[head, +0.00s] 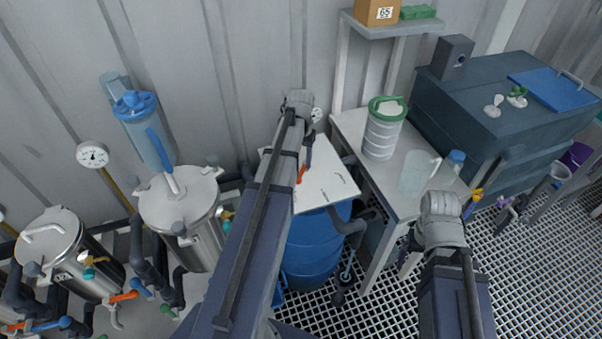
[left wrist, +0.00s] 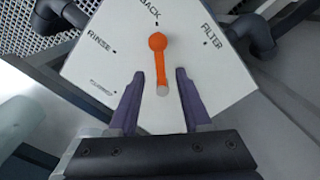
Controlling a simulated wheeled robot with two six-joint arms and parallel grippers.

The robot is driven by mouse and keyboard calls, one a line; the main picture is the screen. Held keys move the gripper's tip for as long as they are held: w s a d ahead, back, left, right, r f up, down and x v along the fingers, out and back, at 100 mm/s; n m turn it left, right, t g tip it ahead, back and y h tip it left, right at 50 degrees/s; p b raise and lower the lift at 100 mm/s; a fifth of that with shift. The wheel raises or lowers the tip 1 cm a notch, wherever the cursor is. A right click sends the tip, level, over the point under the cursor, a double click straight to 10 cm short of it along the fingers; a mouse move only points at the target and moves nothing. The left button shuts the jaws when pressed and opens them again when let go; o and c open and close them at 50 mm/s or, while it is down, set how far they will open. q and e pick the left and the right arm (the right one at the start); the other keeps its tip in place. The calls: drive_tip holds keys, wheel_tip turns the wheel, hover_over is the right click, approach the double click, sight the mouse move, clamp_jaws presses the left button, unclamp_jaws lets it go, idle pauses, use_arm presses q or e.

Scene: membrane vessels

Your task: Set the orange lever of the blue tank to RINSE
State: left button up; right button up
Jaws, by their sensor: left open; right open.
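The blue tank (head: 312,250) stands below a white panel (head: 330,188), partly hidden by my left arm. The orange lever (head: 301,173) is on the panel. In the left wrist view the lever (left wrist: 158,62) points up toward the BACK mark. RINSE (left wrist: 99,41) is printed to its left and FILTER (left wrist: 211,33) to its right; a lower-left label is too blurred to read. My left gripper (left wrist: 157,77) is open, with one purple finger on each side of the lever and gaps between. My right gripper (head: 440,222) is open, low at the right, its fingers mostly hidden.
A pale table (head: 350,125) right of the panel holds a green-lidded container (head: 382,128) and a clear jug (head: 416,172). A dark tank (head: 470,100) stands behind at right. Steel vessels (head: 180,205) with pipes stand at left.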

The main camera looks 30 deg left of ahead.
sight(301, 173)
use_arm(q)
wheel_tip(301, 173, down, 4)
drive_tip(key=b, duration=0.3)
drive_tip(key=shift+f, duration=0.1)
clamp_jaws()
idle(1.3)
